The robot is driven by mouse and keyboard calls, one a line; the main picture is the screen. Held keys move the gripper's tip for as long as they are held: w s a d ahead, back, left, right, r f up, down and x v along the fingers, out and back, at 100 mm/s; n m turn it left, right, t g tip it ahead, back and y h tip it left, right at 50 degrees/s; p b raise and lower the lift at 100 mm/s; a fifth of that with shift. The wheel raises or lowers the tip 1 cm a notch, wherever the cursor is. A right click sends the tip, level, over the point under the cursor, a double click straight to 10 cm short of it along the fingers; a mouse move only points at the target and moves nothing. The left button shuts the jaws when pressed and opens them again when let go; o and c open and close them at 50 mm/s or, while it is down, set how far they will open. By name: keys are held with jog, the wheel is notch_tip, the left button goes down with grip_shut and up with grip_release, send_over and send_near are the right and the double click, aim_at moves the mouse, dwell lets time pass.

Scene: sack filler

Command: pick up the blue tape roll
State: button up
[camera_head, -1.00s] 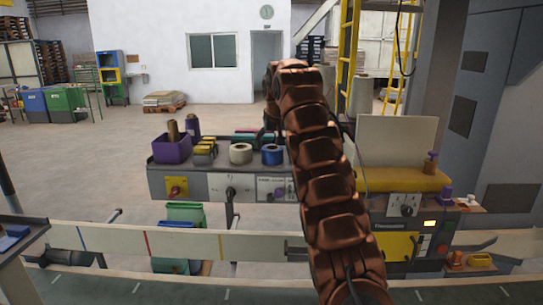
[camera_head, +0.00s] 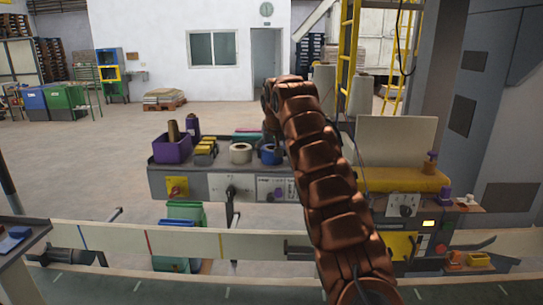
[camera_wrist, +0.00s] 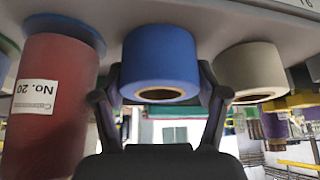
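The blue tape roll (camera_head: 269,157) lies on the grey shelf (camera_head: 215,164), partly hidden behind my arm in the head view. In the wrist view, which shows the scene upside down, the blue tape roll (camera_wrist: 160,58) sits between the two fingers of my gripper (camera_wrist: 160,75). One finger is on each side of it. The fingers are spread and seem not to press on it, though contact is hard to judge. In the head view my arm hides most of the gripper.
A white tape roll (camera_head: 240,152) stands just left of the blue one; in the wrist view a pale roll (camera_wrist: 252,72) is close by. A red cylinder labelled No. 20 (camera_wrist: 50,105) stands on the other side. A purple bin (camera_head: 171,150) is at the shelf's left.

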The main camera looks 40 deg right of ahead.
jog(key=c, duration=0.3)
jog(key=shift+r, duration=0.15)
